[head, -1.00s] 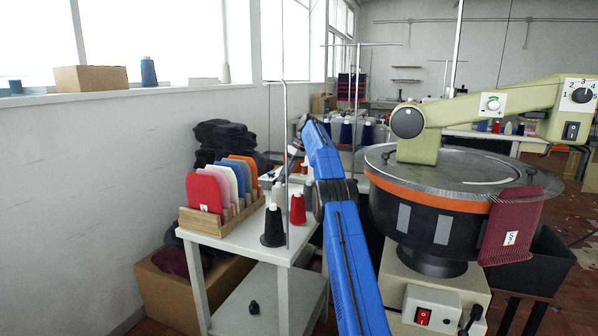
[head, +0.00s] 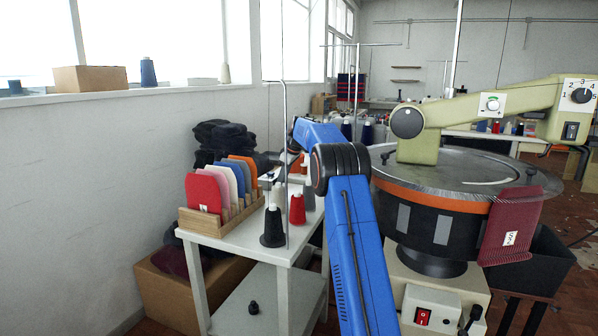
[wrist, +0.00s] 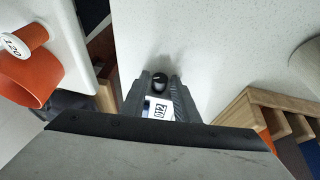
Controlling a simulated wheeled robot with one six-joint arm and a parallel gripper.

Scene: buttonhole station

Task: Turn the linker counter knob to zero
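The linker is the pale green machine arm (head: 450,118) over a round dial (head: 455,180). Its end carries a black knob (head: 581,95) on a plate numbered 1 to 5; a smaller white dial (head: 492,104) sits mid-arm. I cannot tell which, if either, is the counter knob. My gripper (wrist: 160,84) is open over a white speckled surface, away from these knobs. A small black rounded thing (wrist: 160,81) shows between its fingertips, contact unclear. A white label (wrist: 158,109), seemingly reading 210, lies between the fingers. In the head view my arm hides the fingers.
A white side table (head: 232,242) holds a wooden rack (head: 198,222) of coloured knit pieces, plus black (head: 272,228) and red (head: 297,209) cones. An orange cone (wrist: 25,80) shows at left in the wrist view. Maroon fabric (head: 510,225) hangs from the dial.

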